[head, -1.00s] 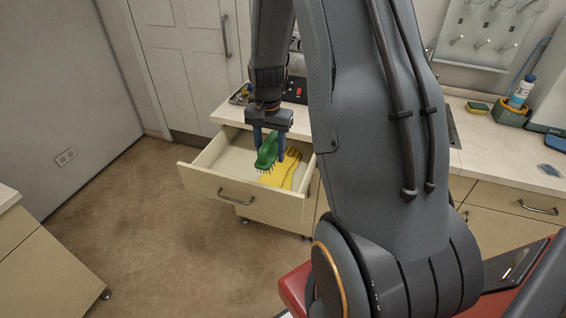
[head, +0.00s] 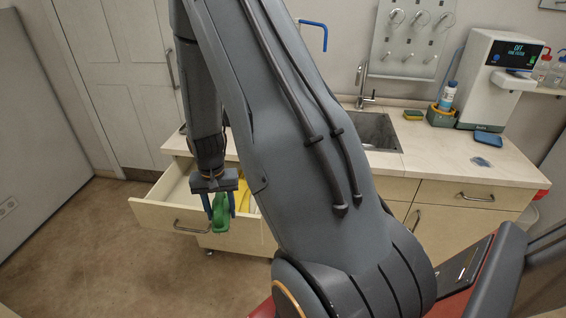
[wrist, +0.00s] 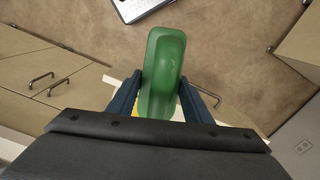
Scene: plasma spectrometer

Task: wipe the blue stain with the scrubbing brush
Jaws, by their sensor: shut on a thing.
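The green scrubbing brush (head: 221,212) is held between the blue fingers of my gripper (head: 220,207), above the front part of the open drawer. In the wrist view the brush (wrist: 163,75) stands between both fingers of my gripper (wrist: 161,98). Its bristles are hard to make out now. The blue stain (head: 480,162) is a small flat patch on the pale countertop at right, in front of the spectrometer and far from my gripper.
The open drawer (head: 150,214) holds yellow gloves (head: 8,207), partly hidden by my arm. On the counter (head: 430,160) are a sink (head: 375,132), a yellow-green sponge (head: 413,115), a caddy with a bottle (head: 441,115) and the white spectrometer (head: 492,85).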

